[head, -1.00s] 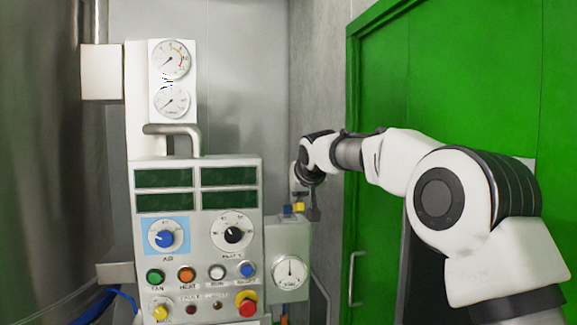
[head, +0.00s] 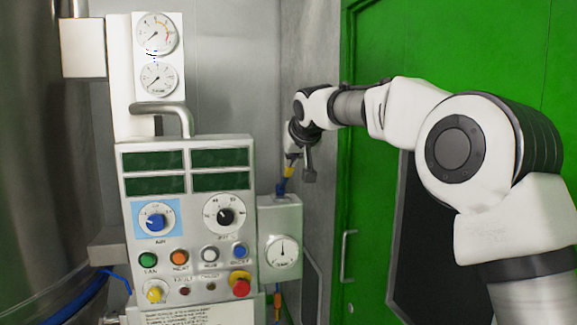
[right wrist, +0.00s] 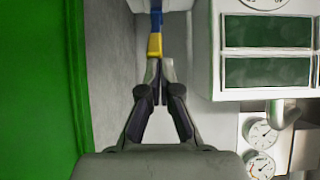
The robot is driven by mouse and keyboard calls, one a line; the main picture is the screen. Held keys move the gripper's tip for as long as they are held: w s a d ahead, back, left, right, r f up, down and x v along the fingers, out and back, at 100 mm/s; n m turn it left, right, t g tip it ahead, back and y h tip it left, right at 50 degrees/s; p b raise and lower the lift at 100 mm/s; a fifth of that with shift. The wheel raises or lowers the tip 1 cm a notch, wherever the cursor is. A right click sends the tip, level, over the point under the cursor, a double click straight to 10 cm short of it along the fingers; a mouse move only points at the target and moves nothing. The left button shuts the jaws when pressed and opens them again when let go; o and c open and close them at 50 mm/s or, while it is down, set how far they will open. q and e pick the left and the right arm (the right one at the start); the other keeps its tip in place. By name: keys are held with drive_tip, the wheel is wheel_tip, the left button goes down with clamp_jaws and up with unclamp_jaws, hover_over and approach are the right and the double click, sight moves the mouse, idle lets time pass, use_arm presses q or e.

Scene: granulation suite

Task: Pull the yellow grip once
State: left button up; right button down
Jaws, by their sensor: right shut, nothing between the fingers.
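The yellow grip (head: 288,171) sits at the upper end of a blue piece (head: 281,188) on top of the grey box with the TEMP dial (head: 279,235). It tilts slightly to the right. My right gripper (head: 292,156) is at the upper end of the grip. In the right wrist view the yellow grip (right wrist: 154,46) is just beyond the fingertips of my right gripper (right wrist: 158,72), which are shut with nothing between them. I cannot tell whether they touch the grip. My left gripper is not in view.
A control panel (head: 188,232) with buttons, knobs and a red stop button (head: 240,285) stands left of the box. A curved grey handle (head: 163,108) and two gauges (head: 157,55) are above it. A green door (head: 375,160) is on the right, behind my right arm.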

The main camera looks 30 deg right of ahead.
drive_tip(key=b+v, duration=0.1)
drive_tip(key=v, duration=0.6)
drive_tip(key=shift+s, duration=0.35)
drive_tip(key=shift+s+a+r, duration=0.1)
drive_tip(key=shift+s+r, duration=0.05)
